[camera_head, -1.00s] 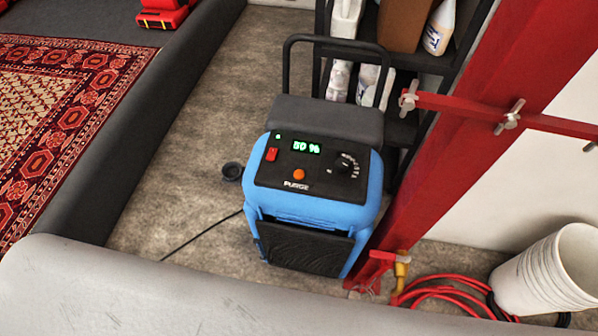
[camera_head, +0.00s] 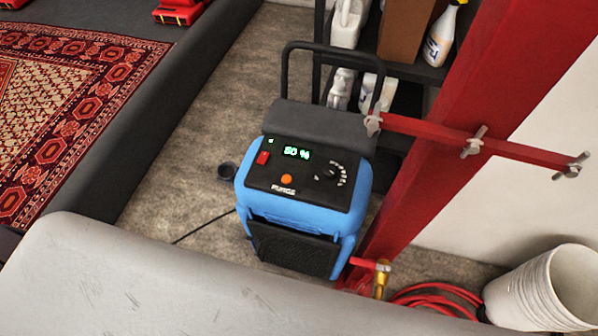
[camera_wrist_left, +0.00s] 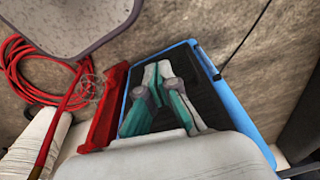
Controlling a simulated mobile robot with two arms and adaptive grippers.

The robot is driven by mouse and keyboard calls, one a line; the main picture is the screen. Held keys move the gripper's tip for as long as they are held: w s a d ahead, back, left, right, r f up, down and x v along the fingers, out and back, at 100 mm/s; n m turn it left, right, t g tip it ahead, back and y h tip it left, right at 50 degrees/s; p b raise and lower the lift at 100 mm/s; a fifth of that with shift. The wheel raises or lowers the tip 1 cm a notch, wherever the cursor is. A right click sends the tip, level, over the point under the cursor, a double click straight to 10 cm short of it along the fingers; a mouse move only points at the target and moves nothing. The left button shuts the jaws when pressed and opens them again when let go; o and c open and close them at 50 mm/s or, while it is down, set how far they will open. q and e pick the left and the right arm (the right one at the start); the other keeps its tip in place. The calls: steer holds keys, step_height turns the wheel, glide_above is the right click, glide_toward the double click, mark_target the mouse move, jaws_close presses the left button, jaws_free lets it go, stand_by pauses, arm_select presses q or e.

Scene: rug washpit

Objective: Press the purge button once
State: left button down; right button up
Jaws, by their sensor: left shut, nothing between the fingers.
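The blue machine (camera_head: 246,190) stands upright on the floor in the middle of the head view. Its sloping black top panel carries an orange round button (camera_head: 286,179) with the word PURGE printed below it. The panel also has a lit green display (camera_head: 297,152) reading 50 %, a red switch (camera_head: 262,158) and a black dial (camera_head: 329,171). In the left wrist view my left gripper (camera_wrist_left: 157,70) is shut and empty, in front of the machine's dark face and blue edge (camera_wrist_left: 222,95). The button is not visible there. Neither gripper shows in the head view.
A red post (camera_head: 455,130) with a jutting red bar (camera_head: 520,152) stands right of the machine. A dark shelf (camera_head: 420,72) with bottles is behind it. White buckets (camera_head: 540,290) and a red hose (camera_head: 435,295) lie right. A patterned rug (camera_head: 60,110) is left.

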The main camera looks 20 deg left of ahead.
arm_select(q)
steer(key=w+d+r+m+t+p, duration=0.15)
steer(key=w+r, duration=0.35)
steer(key=r, duration=0.7)
steer(key=w+d+r+m+t+h+p, duration=0.1)
steer(key=w+r+m+p, duration=0.25)
steer(key=r, duration=0.85)
steer(key=w+d+r+m+t+p, duration=0.15)
steer(key=w+r, duration=0.35)
steer(key=r, duration=0.7)
steer(key=w+d+f+m+t+h, duration=0.1)
steer(key=w+f+m+t+h, duration=0.1)
steer(key=w+m, duration=1.4)
steer(key=m, duration=0.6)
steer(key=shift+w+d+t, duration=0.15)
steer(key=shift+w+t, duration=0.25)
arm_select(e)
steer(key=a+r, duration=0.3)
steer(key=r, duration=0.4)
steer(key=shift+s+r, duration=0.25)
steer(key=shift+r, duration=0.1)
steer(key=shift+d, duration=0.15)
